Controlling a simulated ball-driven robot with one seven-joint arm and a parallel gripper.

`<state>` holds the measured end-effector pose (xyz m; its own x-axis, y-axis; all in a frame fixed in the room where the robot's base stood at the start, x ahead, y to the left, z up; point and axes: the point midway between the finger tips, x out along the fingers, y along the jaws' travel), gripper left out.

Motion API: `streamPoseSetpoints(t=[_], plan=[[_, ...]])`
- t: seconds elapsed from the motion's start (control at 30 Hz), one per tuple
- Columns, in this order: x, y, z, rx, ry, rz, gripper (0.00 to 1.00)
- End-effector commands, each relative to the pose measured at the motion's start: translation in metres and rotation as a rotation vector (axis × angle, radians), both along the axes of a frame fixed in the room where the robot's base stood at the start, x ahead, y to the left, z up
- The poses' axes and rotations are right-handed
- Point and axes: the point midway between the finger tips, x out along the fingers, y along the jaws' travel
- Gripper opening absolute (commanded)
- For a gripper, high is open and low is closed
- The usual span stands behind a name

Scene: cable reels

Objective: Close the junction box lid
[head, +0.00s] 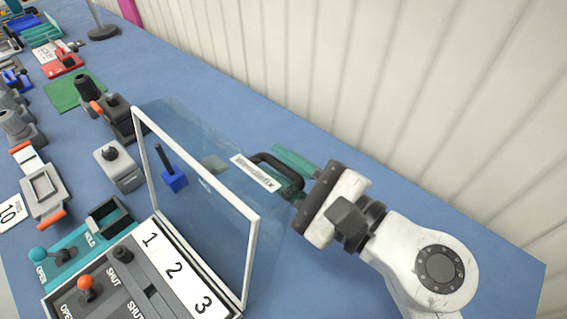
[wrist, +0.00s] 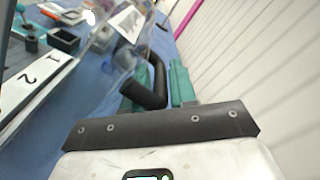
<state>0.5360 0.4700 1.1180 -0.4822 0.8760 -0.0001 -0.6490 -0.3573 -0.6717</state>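The junction box (head: 175,268) is grey with a white strip numbered 1, 2, 3. Its clear lid (head: 215,225) with a white frame stands raised, near upright. A black arched handle (head: 272,158) and a white label strip (head: 254,173) are on the lid; the handle also shows in the wrist view (wrist: 143,92). My gripper (head: 292,171) is at the right of the lid, by the handle. Its two teal fingers (wrist: 164,84) are apart with a gap between them, so it is open. The handle overlaps the left finger in the wrist view; I cannot tell whether they touch.
A ribbed pale wall (head: 400,90) runs along the right. The blue table (head: 215,85) is clear behind the lid.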

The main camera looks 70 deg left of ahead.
Motion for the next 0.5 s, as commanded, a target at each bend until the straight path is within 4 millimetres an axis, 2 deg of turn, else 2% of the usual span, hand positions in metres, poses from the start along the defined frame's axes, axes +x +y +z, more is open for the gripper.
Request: streamPoseSetpoints(t=[0.03, 0.27, 0.5], plan=[[0.0001, -0.0001, 0.0001, 0.0, 0.0, 0.0, 0.21], [0.0, -0.0002, 0.0001, 0.0, 0.0, 0.0, 0.0], [-0.0002, -0.0002, 0.0, -0.001, 0.0, 0.001, 0.0]])
